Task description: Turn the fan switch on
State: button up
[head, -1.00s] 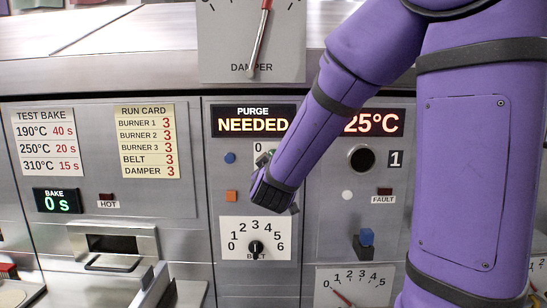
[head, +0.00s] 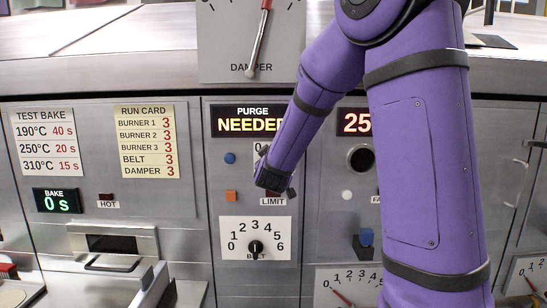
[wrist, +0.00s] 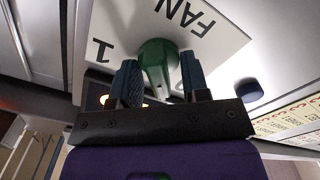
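The fan switch shows in the wrist view as a green handle (wrist: 157,66) in front of a white plate (wrist: 215,38) lettered FAN, seen upside down, with a 1 at its left. My gripper (wrist: 160,80) has one dark ribbed finger on each side of the green handle. The fingers are apart, with the handle between them; whether they press on it I cannot tell. In the head view my gripper (head: 274,184) is close to the panel, under the PURGE NEEDED display. It hides the green handle and most of the plate there; a 0 shows above it.
A blue button (head: 230,158) and an orange button (head: 231,197) are left of my gripper. The belt dial (head: 228,256) is just below, and the LIMIT label (head: 273,202) is right under the fingers. The damper gauge (head: 225,45) is above. My purple arm covers the right side.

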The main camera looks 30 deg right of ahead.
grip_shut()
jog(key=shift+m, duration=0.3)
jog(key=m, duration=0.3)
jog(key=shift+d+r+m, duration=0.1)
jog(key=shift+m, duration=0.2)
jog(key=m, duration=0.3)
jog(key=shift+s+m, duration=0.1)
jog(key=shift+m, duration=0.2)
jog(key=m, duration=0.4)
jog(key=shift+s+d+m, duration=0.1)
jog(key=shift+d+m, duration=0.05)
jog(key=shift+m, duration=0.15)
jog(key=shift+d+m, duration=0.1)
jog(key=shift+m, duration=1.7)
